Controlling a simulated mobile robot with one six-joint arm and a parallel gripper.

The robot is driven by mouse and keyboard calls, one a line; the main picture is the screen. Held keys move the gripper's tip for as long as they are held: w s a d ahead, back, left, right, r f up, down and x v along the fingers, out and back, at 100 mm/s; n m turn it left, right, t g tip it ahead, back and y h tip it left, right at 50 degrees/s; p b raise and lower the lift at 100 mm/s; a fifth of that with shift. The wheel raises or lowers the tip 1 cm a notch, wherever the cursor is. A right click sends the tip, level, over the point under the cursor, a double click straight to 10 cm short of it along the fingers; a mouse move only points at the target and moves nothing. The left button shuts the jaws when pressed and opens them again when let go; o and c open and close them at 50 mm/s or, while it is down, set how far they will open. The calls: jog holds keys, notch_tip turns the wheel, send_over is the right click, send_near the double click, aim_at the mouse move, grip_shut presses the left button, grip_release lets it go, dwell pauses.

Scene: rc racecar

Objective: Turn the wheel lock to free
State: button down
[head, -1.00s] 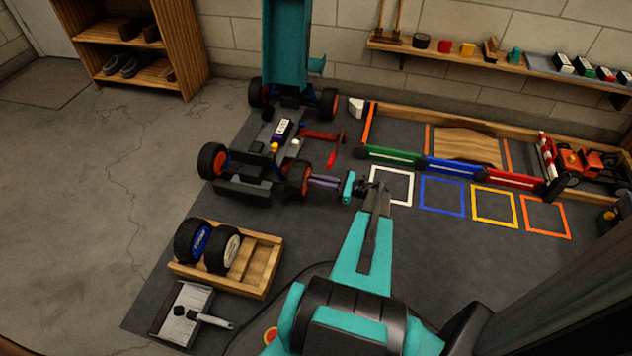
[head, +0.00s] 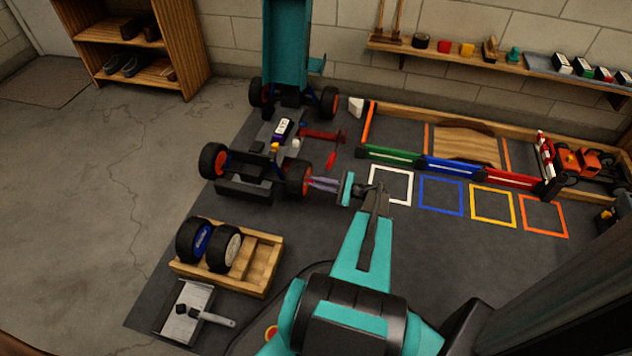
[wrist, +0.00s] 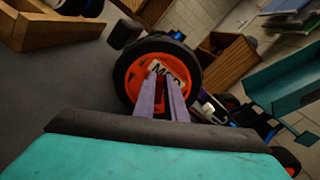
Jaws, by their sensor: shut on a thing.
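The racecar (head: 262,150) stands on the dark mat with its teal body raised at the back. Its near right wheel (head: 298,177) has a black tyre and an orange hub, which also shows in the wrist view (wrist: 133,85). The wheel lock (wrist: 166,73) is a small pale piece with dark lettering at the hub's centre. It looks tilted in the wrist view, and my fingers cover part of it. My gripper (head: 313,183) reaches the hub from the right, its two purple fingers (wrist: 163,100) shut on the wheel lock. Whether the lock is at free cannot be read.
A wooden crate (head: 262,284) with two loose wheels sits at the lower left, beside a grey dustpan (head: 184,312). A red lever-like part (head: 331,159) stands near the wheel. Coloured floor squares (head: 442,196) and a low wooden-walled bay lie to the right.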

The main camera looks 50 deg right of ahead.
jog(key=n+b, duration=0.1)
jog(key=n, duration=0.3)
jog(key=f+n+b, duration=0.1)
jog(key=n, duration=0.3)
jog(key=a+n+b, duration=0.1)
jog(key=n, duration=0.2)
jog(key=shift+s+f+n, duration=0.25)
jog(key=shift+f+n, duration=0.05)
jog(key=shift+n, duration=0.1)
jog(key=c, duration=1.8)
grip_release()
jog(key=shift+d, duration=0.15)
jog(key=p+v, duration=0.4)
jog(key=v, duration=0.9)
jog(key=shift+s, duration=0.3)
